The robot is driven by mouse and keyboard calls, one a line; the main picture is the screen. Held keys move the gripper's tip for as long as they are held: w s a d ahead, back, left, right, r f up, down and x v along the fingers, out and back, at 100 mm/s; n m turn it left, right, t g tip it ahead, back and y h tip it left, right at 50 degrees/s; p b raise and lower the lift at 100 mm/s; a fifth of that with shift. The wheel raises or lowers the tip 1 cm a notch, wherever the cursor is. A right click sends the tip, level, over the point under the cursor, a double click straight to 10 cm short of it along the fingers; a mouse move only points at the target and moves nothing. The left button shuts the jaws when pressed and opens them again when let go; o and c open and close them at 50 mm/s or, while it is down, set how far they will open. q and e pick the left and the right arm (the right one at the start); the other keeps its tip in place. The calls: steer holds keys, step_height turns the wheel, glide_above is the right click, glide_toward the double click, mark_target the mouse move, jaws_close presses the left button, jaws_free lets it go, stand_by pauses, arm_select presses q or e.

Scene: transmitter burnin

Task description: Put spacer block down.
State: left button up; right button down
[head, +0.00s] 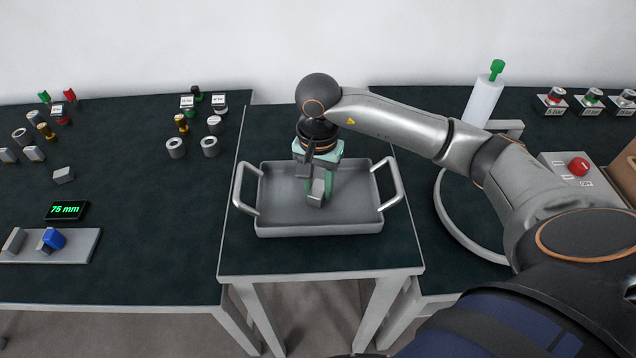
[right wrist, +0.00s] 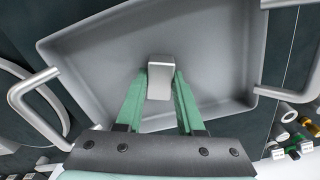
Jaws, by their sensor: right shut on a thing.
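The spacer block (right wrist: 160,75) is a small grey block, held between the green fingers of my right gripper (right wrist: 160,95) in the right wrist view. In the head view the block (head: 316,193) shows at the fingertips of my right gripper (head: 318,186), over the inside of a grey metal tray (head: 280,221). I cannot tell whether the block touches the tray floor. The tray has a handle at each end and stands on the middle table; it also fills much of the right wrist view (right wrist: 90,65). My left gripper is not in view.
The left table holds several cylinders, a grey block (head: 64,175), a green 75 mm display (head: 67,210) and a plate with a blue part (head: 53,238). The right table holds a white bottle (head: 484,100), a large ring and a red button (head: 579,166). The tray's floor is otherwise clear.

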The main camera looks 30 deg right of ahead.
mark_target(318, 188)
steer(key=shift+f, duration=0.15)
steer(key=c, duration=0.5)
jaws_free()
step_height(318, 188, up, 12)
steer(key=shift+r, duration=0.1)
steer(key=shift+b, duration=0.3)
stand_by(0.4)
